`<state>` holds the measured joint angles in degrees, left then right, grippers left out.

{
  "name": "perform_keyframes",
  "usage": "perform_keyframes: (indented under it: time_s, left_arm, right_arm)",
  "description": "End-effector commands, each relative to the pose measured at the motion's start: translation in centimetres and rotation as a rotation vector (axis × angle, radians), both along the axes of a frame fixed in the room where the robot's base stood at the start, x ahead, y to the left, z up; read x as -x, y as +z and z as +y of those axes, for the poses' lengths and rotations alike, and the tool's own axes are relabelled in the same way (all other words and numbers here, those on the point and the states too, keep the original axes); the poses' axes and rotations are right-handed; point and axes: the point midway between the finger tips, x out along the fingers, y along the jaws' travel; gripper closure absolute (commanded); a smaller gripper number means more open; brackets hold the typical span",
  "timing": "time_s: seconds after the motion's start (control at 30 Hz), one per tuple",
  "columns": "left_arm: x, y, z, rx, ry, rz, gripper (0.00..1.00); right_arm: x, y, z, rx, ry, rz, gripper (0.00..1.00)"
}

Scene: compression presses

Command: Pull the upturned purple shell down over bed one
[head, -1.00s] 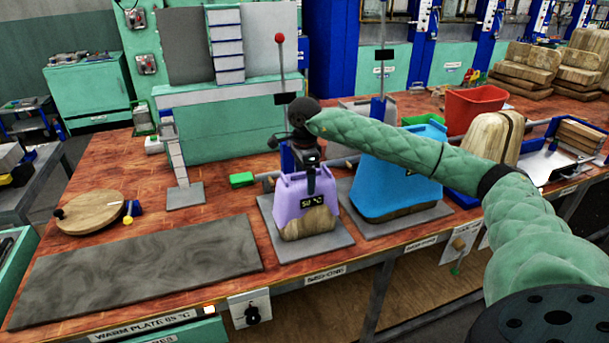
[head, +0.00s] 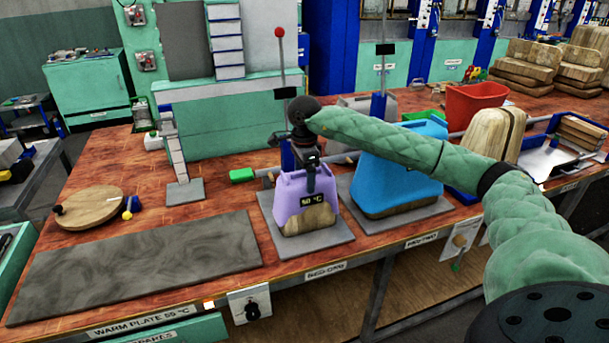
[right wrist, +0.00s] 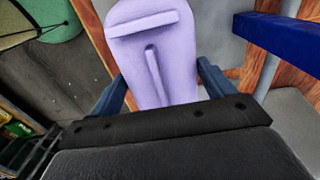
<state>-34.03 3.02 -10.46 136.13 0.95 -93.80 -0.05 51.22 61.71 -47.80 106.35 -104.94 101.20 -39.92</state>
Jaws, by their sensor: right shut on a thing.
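The purple shell (head: 290,198) sits over the wooden form of bed one (head: 312,222), whose lower part shows below the shell's front edge. A small display on its front reads about 50 °C. My right gripper (head: 311,168) is at the top of the shell, shut on it, fingers pointing down. In the right wrist view the purple shell (right wrist: 150,45), with a raised bar and a long rib, lies between the two blue fingers (right wrist: 162,85). The exact contact is hidden. My left gripper is not in view.
A blue shell (head: 395,180) stands over a wooden form just right of bed one. A post with a red knob (head: 280,75) rises behind. The grey warm plate (head: 140,265) is bare at left. A round wooden board (head: 90,208) and red bin (head: 474,105) are farther off.

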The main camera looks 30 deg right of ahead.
Motion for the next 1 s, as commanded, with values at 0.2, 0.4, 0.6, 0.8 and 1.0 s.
perform_keyframes:
  time_s: [0.2, 0.4, 0.6, 0.8, 1.0]
  left_arm:
    - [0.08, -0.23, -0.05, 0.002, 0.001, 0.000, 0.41]
    - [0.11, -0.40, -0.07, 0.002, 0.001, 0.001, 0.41]
    - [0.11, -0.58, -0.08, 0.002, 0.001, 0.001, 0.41]
    - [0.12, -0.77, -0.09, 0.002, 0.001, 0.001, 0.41]
    - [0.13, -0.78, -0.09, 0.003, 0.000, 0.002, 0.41]
  right_arm:
    - [0.00, -0.30, 0.00, 0.000, 0.000, 0.000, 0.65]
    - [0.00, -0.54, 0.00, 0.000, 0.000, 0.000, 0.65]
    - [0.00, -0.78, 0.00, 0.000, 0.000, 0.000, 0.65]
    - [0.00, -1.02, 0.00, 0.000, 0.000, 0.000, 0.65]
    - [0.00, -1.05, 0.00, 0.000, 0.000, 0.000, 0.00]
